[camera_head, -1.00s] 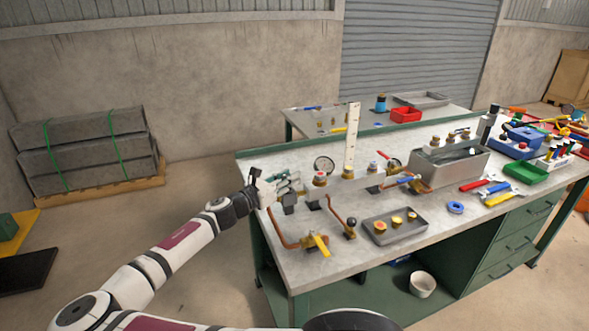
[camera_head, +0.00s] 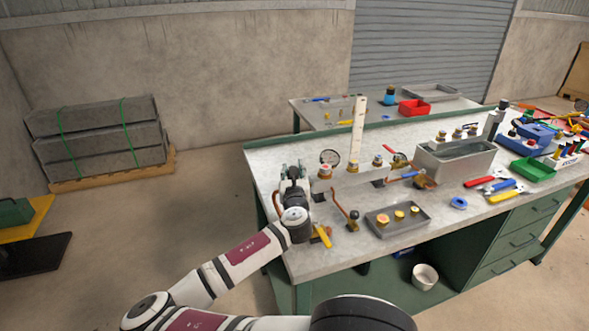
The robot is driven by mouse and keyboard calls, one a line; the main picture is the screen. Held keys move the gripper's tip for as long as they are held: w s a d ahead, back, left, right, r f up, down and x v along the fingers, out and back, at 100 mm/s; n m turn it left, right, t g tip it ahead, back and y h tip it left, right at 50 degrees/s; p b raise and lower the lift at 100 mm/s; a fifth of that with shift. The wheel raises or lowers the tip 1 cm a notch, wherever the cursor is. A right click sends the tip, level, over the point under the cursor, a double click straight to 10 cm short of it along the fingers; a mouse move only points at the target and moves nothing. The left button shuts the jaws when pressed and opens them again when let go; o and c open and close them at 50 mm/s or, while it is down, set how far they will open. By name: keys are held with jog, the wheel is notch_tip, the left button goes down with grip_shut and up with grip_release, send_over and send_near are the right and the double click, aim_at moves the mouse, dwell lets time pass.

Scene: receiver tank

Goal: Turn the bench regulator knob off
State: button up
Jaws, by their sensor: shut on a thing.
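My gripper (camera_head: 292,180) is at the left end of the workbench (camera_head: 268,158), over the valve assembly. It is shut on the bench regulator knob, which it and my wrist mostly hide. Grey-green regulator parts (camera_head: 293,170) show just behind the fingers. The knob's turned position cannot be told.
A yellow-handled valve (camera_head: 323,234) and a black-knobbed lever (camera_head: 353,215) stand close to my wrist. A tall white strip (camera_head: 359,125) rises behind the manifold. A grey tray (camera_head: 396,220) with brass parts lies to the right.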

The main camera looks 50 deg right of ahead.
jog(key=n+t+y+p, duration=0.2)
jog(key=t+y+p, duration=0.1)
jog(key=shift+s+d+r+n+p, duration=0.1)
jog(key=shift+s+r+n+p, duration=0.2)
jog(key=shift+n, duration=0.1)
jog(key=n+t+y+p, duration=0.2)
jog(key=n+y+p, duration=0.1)
jog(key=y+p, duration=0.1)
jog(key=shift+n+y, duration=0.3)
jog(key=shift+y, duration=0.4)
jog(key=n+y, duration=0.1)
jog(key=y, duration=0.1)
jog(key=n+t+y+p, duration=0.1)
jog(key=y, duration=0.1)
jog(key=shift+w+f+n+p, duration=0.1)
jog(key=shift+f+n+p, duration=0.05)
jog(key=shift+n+p, duration=0.15)
jog(key=shift+w+f+n+g+y+p, duration=0.15)
jog(key=shift+n+y, duration=0.8)
jog(key=shift+y, duration=0.55)
jog(key=shift+w+n+g+y+p, duration=0.15)
jog(key=shift+n+y, duration=0.8)
jog(key=shift+y, duration=0.55)
jog(key=shift+a, duration=0.2)
jog(key=o, duration=1.2)
jog(key=shift+c, duration=0.2)
